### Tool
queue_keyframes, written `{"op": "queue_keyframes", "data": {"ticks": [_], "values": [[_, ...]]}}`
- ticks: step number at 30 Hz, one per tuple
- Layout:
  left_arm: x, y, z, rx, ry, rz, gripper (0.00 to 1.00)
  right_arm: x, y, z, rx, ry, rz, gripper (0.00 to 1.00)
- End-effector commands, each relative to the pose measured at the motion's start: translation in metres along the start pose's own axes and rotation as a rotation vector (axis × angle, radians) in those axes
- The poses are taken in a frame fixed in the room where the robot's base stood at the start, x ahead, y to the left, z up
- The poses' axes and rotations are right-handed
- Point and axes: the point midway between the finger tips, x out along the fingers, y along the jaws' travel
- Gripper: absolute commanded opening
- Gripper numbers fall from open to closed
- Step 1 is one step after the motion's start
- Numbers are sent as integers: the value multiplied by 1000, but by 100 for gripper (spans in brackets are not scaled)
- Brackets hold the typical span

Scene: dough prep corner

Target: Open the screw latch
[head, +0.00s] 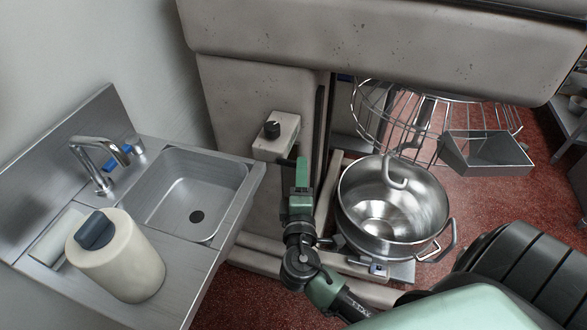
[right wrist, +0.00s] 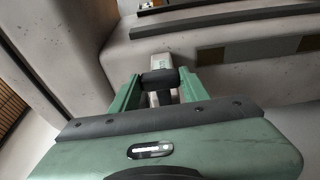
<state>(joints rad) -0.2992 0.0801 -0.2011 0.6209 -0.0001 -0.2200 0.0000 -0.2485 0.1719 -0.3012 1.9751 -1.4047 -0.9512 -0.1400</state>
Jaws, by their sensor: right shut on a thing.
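My right gripper (head: 302,168) reaches up to the side of the mixer column. In the right wrist view its two green fingers (right wrist: 158,88) are closed on a short dark grip (right wrist: 158,77) with a pale grey stem behind it. This grip seems to be the screw latch, but its full shape is hidden between the fingers. In the head view a short dark bar (head: 286,162) sticks out just left of the fingers, below the knob box. My left gripper does not show.
The grey mixer (head: 235,110) stands behind my gripper, with a black knob (head: 272,130) on its box. A steel bowl (head: 432,205) with a hook and wire guard (head: 365,100) is to the right. A sink (head: 235,180) and cream canister (head: 125,265) are left.

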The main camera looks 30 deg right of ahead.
Motion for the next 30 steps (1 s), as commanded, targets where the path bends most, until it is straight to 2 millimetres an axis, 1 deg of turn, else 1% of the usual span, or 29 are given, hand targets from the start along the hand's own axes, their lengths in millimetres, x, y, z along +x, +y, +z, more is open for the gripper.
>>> {"op": "queue_keyframes", "data": {"ticks": [9, 20, 30], "values": [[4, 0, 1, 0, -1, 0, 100, -14, -3, -11, 1, 7, -6, 13], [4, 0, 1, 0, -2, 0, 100, -16, -3, -12, 1, 8, -7, 13], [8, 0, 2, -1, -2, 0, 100, -26, -4, -24, 2, 9, -9, 13]]}}
